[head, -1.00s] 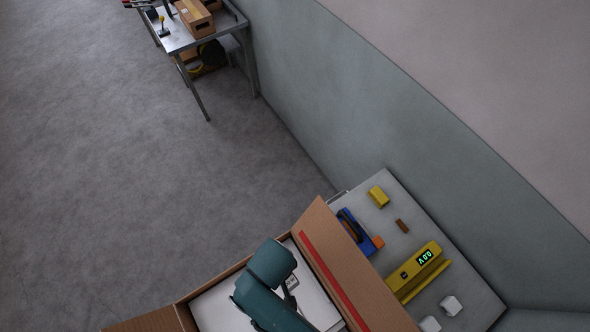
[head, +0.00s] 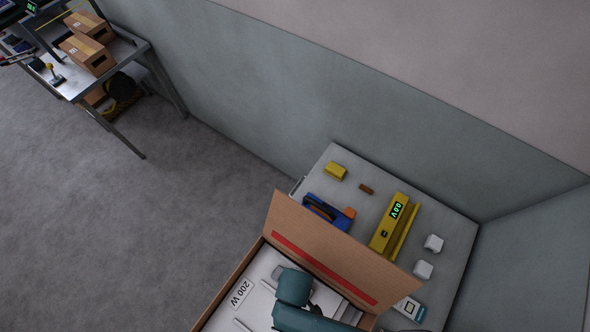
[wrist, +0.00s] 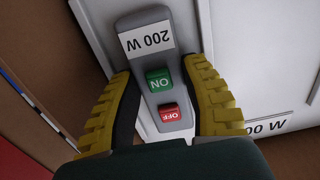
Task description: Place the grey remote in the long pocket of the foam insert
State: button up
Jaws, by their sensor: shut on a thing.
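In the wrist view, my gripper (wrist: 162,75) is shut on the grey remote (wrist: 175,95), with a yellow ribbed finger on each side. The remote has a green ON button, a red OFF button and a white 200 W label, upside down in this view. Behind it is the white insert (wrist: 268,70), with another 200 W marking at the lower right. In the head view, the insert (head: 262,268) lies inside an open cardboard box; my arm covers part of it. I cannot tell how far the remote is above the insert, and the long pocket is not clearly visible.
The cardboard box (head: 325,250) has a raised flap with a red stripe. Beyond it, a grey table (head: 440,225) holds a yellow meter (head: 393,225), a blue tool (head: 325,212), white cubes and small blocks. A workbench (head: 88,85) with cartons stands far left.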

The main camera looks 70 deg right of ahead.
jog(key=o, duration=0.9)
notch_tip(320, 180, up, 12)
jog(key=shift+r+p, duration=0.1)
jog(key=shift+p, duration=0.6)
